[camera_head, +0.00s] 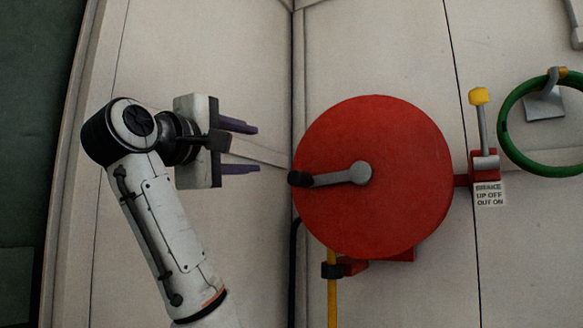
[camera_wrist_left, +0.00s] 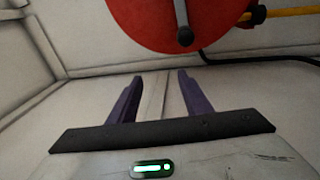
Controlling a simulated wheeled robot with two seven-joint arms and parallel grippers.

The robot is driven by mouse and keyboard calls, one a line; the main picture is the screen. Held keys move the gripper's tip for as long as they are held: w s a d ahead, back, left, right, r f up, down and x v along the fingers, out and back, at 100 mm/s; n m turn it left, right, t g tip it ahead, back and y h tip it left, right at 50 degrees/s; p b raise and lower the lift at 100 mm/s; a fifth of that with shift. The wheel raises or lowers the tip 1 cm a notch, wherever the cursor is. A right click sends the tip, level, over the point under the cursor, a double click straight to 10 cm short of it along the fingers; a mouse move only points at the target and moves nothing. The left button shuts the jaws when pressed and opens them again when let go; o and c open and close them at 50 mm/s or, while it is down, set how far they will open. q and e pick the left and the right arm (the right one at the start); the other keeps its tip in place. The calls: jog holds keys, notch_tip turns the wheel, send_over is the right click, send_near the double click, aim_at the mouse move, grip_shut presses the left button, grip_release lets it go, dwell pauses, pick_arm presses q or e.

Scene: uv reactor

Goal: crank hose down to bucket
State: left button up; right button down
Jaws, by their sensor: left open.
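A large red hose reel disc (camera_head: 400,200) is mounted on the pale wall in the head view. A grey crank arm (camera_head: 345,177) runs from its hub to a black knob (camera_head: 299,178) at its left edge. My left gripper (camera_head: 257,149) is open and empty, left of the knob and apart from it, its purple fingers pointing right. In the left wrist view the open fingers (camera_wrist_left: 156,92) point toward the reel (camera_wrist_left: 150,20), with the knob (camera_wrist_left: 185,37) ahead of them. A yellow hose (camera_head: 332,290) hangs below the reel. No bucket and no right gripper show.
A brake lever with a yellow tip (camera_head: 479,97) stands upright right of the reel, above a label (camera_head: 489,194) reading "BRAKE UP OFF OUT ON". A green ring (camera_head: 505,125) hangs farther right. A black pipe (camera_head: 293,270) runs down left of the yellow hose.

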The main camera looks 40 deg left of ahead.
pick_arm(q)
notch_tip(320, 180, up, 2)
jog(key=m+p, duration=0.1)
jog(key=m, duration=0.1)
jog(key=m+g+h+p, duration=0.15)
jog(key=m+p, duration=0.25)
jog(key=m, duration=0.5)
send_near(292, 177)
jog(key=w, duration=0.2)
jog(key=shift+h, duration=0.35)
jog(key=w, duration=0.3)
jog(key=w+a+p, duration=0.1)
jog(key=w, duration=0.2)
jog(key=w+a+p, duration=0.1)
jog(key=w, duration=0.3)
jog(key=shift+a, duration=0.1)
pick_arm(e)
notch_tip(292, 177, up, 7)
jog(key=d, duration=0.1)
jog(key=shift+s+d+f, duration=0.15)
jog(key=shift+s+f, duration=0.05)
jog(key=shift+s, duration=0.2)
pick_arm(q)
grip_shut()
